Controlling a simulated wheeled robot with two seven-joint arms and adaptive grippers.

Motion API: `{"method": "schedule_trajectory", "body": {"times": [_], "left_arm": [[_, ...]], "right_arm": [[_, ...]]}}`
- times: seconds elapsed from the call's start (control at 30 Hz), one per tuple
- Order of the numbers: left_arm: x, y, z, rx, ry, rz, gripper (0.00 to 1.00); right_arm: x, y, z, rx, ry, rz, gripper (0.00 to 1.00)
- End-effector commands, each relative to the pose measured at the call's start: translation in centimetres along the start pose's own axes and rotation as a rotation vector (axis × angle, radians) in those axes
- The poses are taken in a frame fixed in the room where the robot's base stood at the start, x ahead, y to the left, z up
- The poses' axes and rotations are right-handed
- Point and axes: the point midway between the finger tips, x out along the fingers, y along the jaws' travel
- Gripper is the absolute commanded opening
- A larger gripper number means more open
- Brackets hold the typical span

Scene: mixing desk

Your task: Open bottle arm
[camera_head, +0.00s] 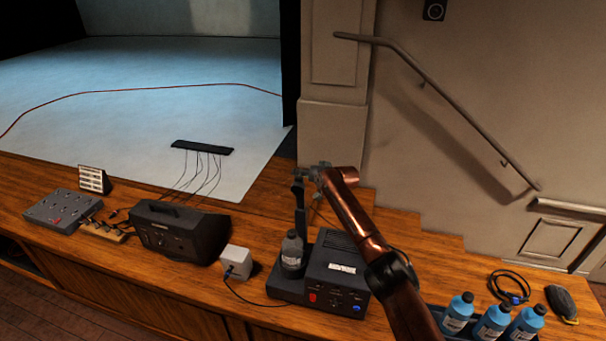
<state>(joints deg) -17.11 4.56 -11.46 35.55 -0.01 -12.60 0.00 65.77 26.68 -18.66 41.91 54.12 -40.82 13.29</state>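A dark machine (340,267) with a red switch and a blue button stands on the wooden desk. A grey bottle (292,251) stands upright on its left part. A dark upright bar, which looks like the bottle arm (300,208), rises behind the bottle, well above its cap. My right arm reaches in from the lower right, copper coloured. Its gripper (312,173) is at the top of the bar, touching or very close; I cannot tell which. The fingers are too small to tell open from shut. My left gripper is out of view.
Blue bottles (493,320) stand in a tray at the lower right, near a coiled cable (509,287) and a dark pouch-like object (561,302). Left of the machine are a white box (236,262), a black amplifier-like box (178,232) and a grey mixer (63,210).

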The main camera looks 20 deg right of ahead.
Motion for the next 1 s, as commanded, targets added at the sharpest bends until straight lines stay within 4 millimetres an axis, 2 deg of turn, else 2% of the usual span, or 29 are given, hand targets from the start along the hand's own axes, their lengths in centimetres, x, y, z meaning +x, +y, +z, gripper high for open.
{"method": "schedule_trajectory", "body": {"times": [0.27,0.47,0.67,1.0], "left_arm": [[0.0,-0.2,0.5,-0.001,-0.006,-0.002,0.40],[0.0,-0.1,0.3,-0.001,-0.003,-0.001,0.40],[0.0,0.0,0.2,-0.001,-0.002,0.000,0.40],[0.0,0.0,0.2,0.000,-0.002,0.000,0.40]], "right_arm": [[-0.3,0.1,-0.1,-0.001,0.002,-0.001,0.34],[-1.6,0.0,-0.2,-0.001,0.003,-0.004,0.34],[-4.1,0.1,-0.2,-0.001,0.005,-0.001,0.34],[-9.3,0.1,-0.1,-0.002,0.003,0.001,0.34]]}}
